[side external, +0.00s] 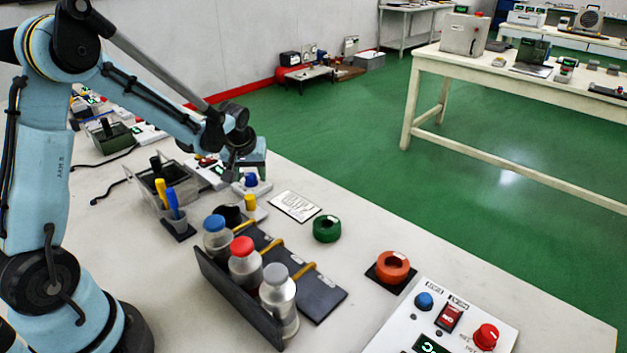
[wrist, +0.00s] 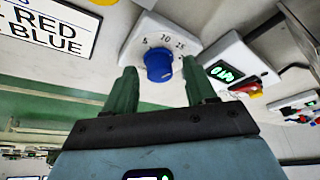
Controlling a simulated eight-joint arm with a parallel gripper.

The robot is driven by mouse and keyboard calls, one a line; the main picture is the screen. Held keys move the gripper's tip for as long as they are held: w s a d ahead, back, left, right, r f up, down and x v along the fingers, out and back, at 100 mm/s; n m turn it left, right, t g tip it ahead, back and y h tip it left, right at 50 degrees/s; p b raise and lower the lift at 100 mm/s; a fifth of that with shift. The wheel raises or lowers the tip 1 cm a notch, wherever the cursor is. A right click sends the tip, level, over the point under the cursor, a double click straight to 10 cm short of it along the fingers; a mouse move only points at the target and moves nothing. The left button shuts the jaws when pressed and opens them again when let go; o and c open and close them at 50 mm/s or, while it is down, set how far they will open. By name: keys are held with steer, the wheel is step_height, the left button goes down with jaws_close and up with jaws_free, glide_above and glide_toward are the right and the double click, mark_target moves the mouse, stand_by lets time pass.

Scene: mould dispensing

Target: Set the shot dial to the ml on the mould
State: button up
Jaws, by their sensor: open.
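The shot dial is a blue knob (wrist: 158,66) on a white plate with printed numbers around it; its pointer setting is hard to read. In the side external view the blue knob (side external: 251,180) sits under my wrist. My gripper (wrist: 160,84) is open, with its two green fingers apart on either side of the knob in the picture; I cannot tell whether they touch it. A green ring-shaped mould (side external: 326,230) and an orange ring-shaped mould (side external: 393,268) lie on the bench. Each has a small white label, too small to read.
A printed card (side external: 295,206) lies near the dial and shows "RED" and "BLUE" in the wrist view (wrist: 48,30). A dark rack (side external: 240,300) holds bottles with blue, red and grey caps. A white control panel (side external: 440,325) stands at the front right.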

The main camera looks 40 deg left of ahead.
jaws_close()
stand_by(0.4)
steer(key=m+h, duration=0.1)
steer(key=m, duration=0.2)
steer(key=shift+a+m+t, duration=0.15)
steer(key=shift+m+t, duration=0.15)
steer(key=shift+t, duration=0.1)
steer(key=shift+m+h, duration=0.9)
steer(key=shift+m, duration=1.3)
jaws_free()
